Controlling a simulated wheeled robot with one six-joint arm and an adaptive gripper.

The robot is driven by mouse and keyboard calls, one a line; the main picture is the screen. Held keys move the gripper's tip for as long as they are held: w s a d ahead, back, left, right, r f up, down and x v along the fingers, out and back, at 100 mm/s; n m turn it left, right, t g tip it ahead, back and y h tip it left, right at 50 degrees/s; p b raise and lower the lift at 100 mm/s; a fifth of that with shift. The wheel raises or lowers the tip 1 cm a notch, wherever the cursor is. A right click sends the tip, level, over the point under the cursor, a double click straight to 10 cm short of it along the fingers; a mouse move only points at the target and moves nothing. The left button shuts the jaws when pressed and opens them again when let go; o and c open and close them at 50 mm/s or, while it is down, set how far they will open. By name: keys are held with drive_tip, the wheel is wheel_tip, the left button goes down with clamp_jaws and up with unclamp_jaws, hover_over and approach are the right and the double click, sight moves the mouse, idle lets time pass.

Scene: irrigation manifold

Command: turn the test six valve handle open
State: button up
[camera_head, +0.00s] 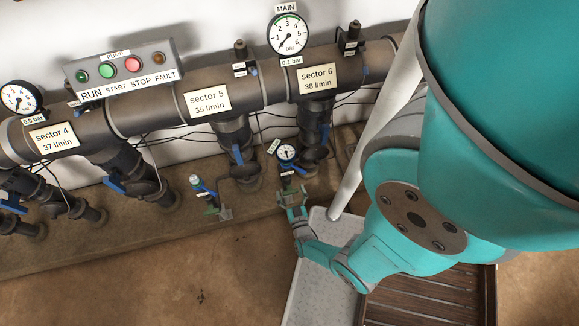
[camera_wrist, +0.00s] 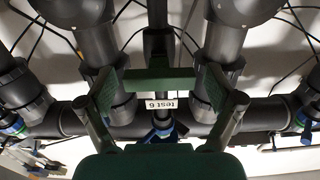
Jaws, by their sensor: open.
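The test six valve shows in the wrist view by its upside-down "test 6" label (camera_wrist: 163,104), in the middle of the picture. A blue handle (camera_wrist: 161,133) shows just below the label, partly hidden by the top of my gripper's body. My gripper (camera_wrist: 160,88) is open, with one finger on each side of the label and nothing clearly held. A green bar crosses between the fingers; I cannot tell whether they touch it. In the head view my gripper (camera_head: 291,193) is low, just below a small gauge (camera_head: 286,153) under sector 6.
The main pipe (camera_head: 270,82) runs along the wall, with a pump panel (camera_head: 120,75) and a main gauge (camera_head: 288,34). A similar small blue-topped fitting (camera_head: 196,181) stands to the left. A grey tray (camera_head: 325,285) lies below my arm. The brown floor at left is clear.

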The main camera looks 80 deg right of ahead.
drive_tip(key=c, duration=1.2)
drive_tip(key=shift+o, duration=0.2)
drive_tip(key=shift+m, duration=0.4)
drive_tip(key=m, duration=0.4)
drive_tip(key=shift+s, duration=0.1)
drive_tip(key=m, duration=0.9)
drive_tip(key=shift+s+d+f, duration=0.1)
drive_tip(key=shift+f+m, duration=0.1)
drive_tip(key=shift+m, duration=1.9)
